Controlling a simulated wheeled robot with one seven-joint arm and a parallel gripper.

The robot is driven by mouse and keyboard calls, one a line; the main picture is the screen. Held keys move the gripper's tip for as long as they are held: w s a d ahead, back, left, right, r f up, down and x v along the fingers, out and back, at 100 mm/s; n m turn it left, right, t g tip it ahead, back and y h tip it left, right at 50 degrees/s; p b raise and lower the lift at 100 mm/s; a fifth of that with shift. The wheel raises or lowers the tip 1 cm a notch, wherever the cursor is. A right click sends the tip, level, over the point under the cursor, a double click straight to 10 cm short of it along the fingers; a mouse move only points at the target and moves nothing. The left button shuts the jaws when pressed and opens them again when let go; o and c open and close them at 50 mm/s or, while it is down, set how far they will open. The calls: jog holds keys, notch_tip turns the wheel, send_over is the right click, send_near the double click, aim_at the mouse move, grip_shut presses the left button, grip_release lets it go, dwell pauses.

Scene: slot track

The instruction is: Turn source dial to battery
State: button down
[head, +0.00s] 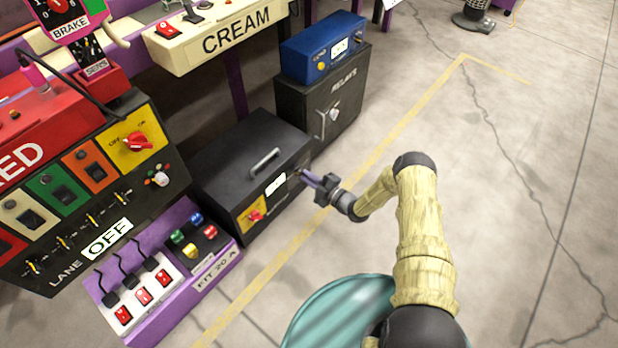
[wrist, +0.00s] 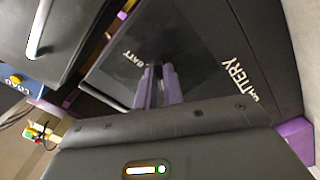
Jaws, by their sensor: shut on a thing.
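My gripper (head: 318,182) reaches the right end of the front face of a black box (head: 235,165) with a grey top handle. In the wrist view the purple fingers (wrist: 158,82) are shut on a small dark knob, apparently the source dial, mostly hidden between the fingertips. The word BATT is left of the fingers on the dark panel (wrist: 195,45), and larger white lettering ending in TERY is to the right. Which way the dial points cannot be told. The dial does not show in the head view.
A red knob on a yellow plate (head: 255,214) and a white label (head: 276,184) are on the same front. A dark RELAYS cabinet (head: 328,105) bears a blue box (head: 322,47). A purple switch base (head: 215,265) stands left. The floor (head: 520,140) right is open.

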jog(key=shift+m, duration=0.4)
jog(key=m+b, duration=0.1)
jog(key=m, duration=1.4)
jog(key=m+b, duration=0.1)
jog(key=m, duration=0.7)
jog(key=shift+s+a+f+b, duration=0.1)
jog(key=shift+s+a+b, duration=0.1)
jog(key=shift+s+b, duration=0.2)
jog(key=c, duration=1.5)
grip_release()
